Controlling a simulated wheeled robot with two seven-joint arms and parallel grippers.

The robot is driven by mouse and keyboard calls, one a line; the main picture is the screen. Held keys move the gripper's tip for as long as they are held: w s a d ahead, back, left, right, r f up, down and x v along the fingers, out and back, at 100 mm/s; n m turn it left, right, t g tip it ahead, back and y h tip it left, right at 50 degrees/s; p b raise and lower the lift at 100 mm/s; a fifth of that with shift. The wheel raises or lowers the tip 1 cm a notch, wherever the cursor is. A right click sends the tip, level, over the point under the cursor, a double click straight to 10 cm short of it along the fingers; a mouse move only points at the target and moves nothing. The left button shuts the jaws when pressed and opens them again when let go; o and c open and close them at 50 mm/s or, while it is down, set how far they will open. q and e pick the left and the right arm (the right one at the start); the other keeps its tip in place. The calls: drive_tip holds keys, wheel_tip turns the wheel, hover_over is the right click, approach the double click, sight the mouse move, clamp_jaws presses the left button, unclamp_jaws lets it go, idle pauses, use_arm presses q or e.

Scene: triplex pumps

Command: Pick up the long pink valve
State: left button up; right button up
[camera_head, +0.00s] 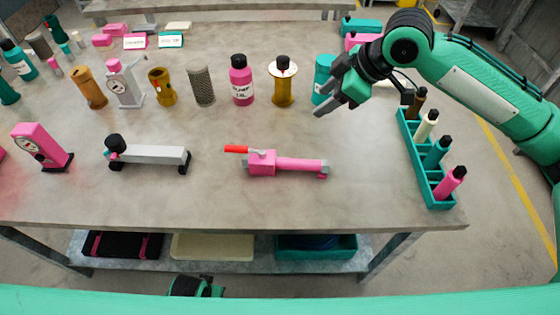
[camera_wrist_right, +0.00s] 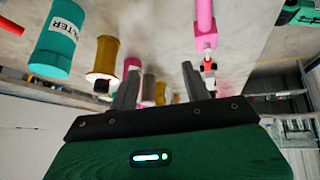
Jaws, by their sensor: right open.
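The long pink valve (camera_head: 298,164) lies on its side near the front middle of the table, its red handle (camera_head: 236,149) pointing left. A pink part with a red piece below it, which looks like this valve (camera_wrist_right: 205,25), shows at the upper right of the right wrist view. My right gripper (camera_head: 322,102) is open and empty above the table, behind and to the right of the valve, apart from it. Its two fingers (camera_wrist_right: 158,85) stand apart in the wrist view.
A teal rack (camera_head: 411,143) with several small bottles stands at the right edge. A teal can (camera_head: 321,68) is beside my right gripper. A golden cylinder (camera_head: 283,90) and a pink bottle (camera_head: 241,75) stand behind the valve. A grey-white tool (camera_head: 150,155) lies left. Table around the valve is clear.

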sight(301, 161)
drive_tip(key=s+f+n+g+h, duration=0.2)
drive_tip(key=s, duration=0.4)
drive_tip(key=x, duration=1.2)
drive_tip(key=shift+s+f, duration=0.1)
drive_tip(key=shift+s, duration=0.15)
drive_tip(key=shift+a, duration=0.1)
clamp_jaws()
